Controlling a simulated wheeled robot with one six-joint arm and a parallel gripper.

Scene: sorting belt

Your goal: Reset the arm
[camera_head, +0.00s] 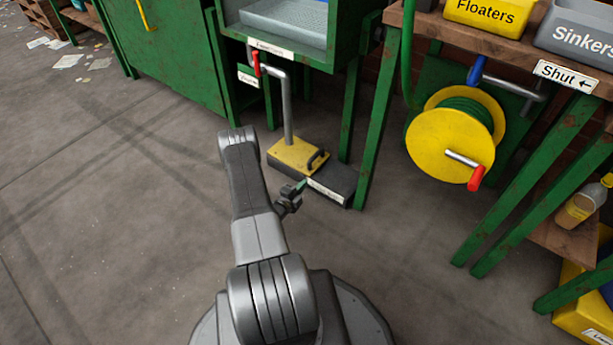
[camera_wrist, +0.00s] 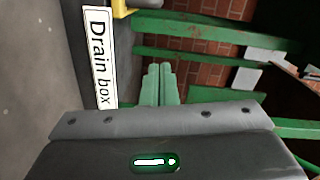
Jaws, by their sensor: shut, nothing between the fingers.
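My arm reaches forward from the bottom of the head view and bends near the drain box. My gripper (camera_head: 303,184) points toward the front of that box, close to its label; I cannot tell whether it touches. In the wrist view the two fingers of my gripper (camera_wrist: 158,85) lie together with nothing between them. The wrist view also shows the "Drain box" label (camera_wrist: 100,55) at the left, beside the fingers.
The dark drain box (camera_head: 345,174) has a yellow top (camera_head: 296,154) and an upright pipe with a red handle (camera_head: 255,63). A yellow hose reel (camera_head: 452,130) hangs at right under the bench with "Floaters" (camera_head: 488,12) and "Sinkers" (camera_head: 582,35) bins. The floor at left is mostly clear.

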